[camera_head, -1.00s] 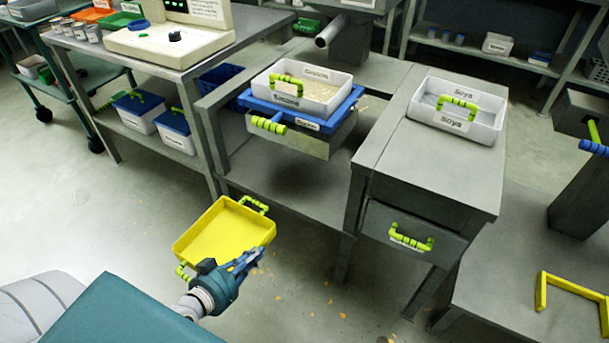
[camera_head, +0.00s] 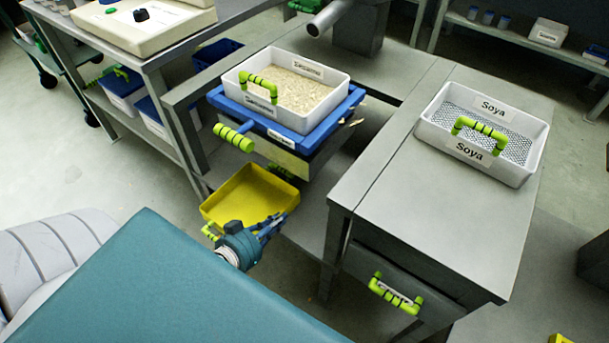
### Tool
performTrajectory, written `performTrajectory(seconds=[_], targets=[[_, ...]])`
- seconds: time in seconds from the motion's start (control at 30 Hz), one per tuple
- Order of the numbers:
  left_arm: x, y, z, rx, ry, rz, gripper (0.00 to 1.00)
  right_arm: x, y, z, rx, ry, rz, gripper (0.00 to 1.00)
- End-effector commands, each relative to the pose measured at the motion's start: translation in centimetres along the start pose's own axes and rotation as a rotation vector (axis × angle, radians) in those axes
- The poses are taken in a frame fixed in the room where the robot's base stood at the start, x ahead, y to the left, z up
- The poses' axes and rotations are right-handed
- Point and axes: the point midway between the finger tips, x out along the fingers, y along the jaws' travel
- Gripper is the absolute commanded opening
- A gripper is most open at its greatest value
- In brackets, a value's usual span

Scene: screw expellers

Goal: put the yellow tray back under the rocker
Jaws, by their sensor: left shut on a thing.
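The yellow tray (camera_head: 246,196) is held level, low in front of the bench, with its far end at the gap below the rocker. My left gripper (camera_head: 268,228) is shut on the tray's near side, by its green handle (camera_head: 211,231). The rocker is the blue frame (camera_head: 318,138) with a green side handle (camera_head: 234,138). It carries a white Sesame tray (camera_head: 303,92) filled with pale seeds. The lower shelf (camera_head: 308,222) lies under the rocker, beyond the yellow tray. My right gripper is not in view.
A white Soya tray (camera_head: 527,171) with a mesh floor stands on the right bench (camera_head: 400,212). A drawer with a green handle (camera_head: 396,292) is below it. A bench leg (camera_head: 335,255) stands right of my gripper. Blue-lidded boxes (camera_head: 121,83) sit on the left shelf.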

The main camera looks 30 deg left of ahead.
Motion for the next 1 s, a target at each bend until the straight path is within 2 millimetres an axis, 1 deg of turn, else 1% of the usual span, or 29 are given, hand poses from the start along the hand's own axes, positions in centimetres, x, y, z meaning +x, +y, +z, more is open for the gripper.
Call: performTrajectory(seconds=[0.03, 0.1, 0.3, 0.4, 0.53, 0.6, 0.67, 0.77, 0.83, 0.9, 1.0], targets=[[1.2, -0.1, -0.8, -0.004, 0.010, -0.003, 0.00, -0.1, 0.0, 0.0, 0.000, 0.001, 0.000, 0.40], [3.0, -0.1, -1.6, -0.004, 0.013, -0.004, 0.00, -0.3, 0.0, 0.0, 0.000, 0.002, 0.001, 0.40], [8.1, -0.1, -3.7, -0.004, 0.011, -0.003, 0.00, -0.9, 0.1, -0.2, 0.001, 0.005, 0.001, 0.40], [10.5, -0.1, -4.8, -0.004, 0.010, -0.002, 0.00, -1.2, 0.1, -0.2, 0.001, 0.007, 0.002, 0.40], [13.3, 0.0, -5.9, -0.004, 0.009, -0.001, 0.00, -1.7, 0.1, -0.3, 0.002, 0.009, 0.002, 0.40], [14.3, -0.1, -6.2, -0.002, 0.007, -0.001, 0.00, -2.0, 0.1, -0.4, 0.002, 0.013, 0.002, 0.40], [14.9, -0.1, -6.4, -0.002, 0.006, -0.001, 0.00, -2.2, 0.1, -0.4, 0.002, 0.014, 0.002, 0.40], [15.4, 0.0, -6.5, -0.001, 0.004, 0.000, 0.00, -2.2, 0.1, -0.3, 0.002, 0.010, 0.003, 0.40], [15.6, -0.1, -6.2, 0.000, 0.003, 0.000, 0.00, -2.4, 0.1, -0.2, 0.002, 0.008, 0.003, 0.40], [15.8, -0.1, -5.5, 0.001, 0.002, 0.000, 0.00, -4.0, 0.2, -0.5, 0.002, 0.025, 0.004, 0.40], [16.1, -0.1, -4.8, 0.001, 0.003, -0.001, 0.00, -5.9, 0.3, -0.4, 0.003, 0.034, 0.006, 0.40]])
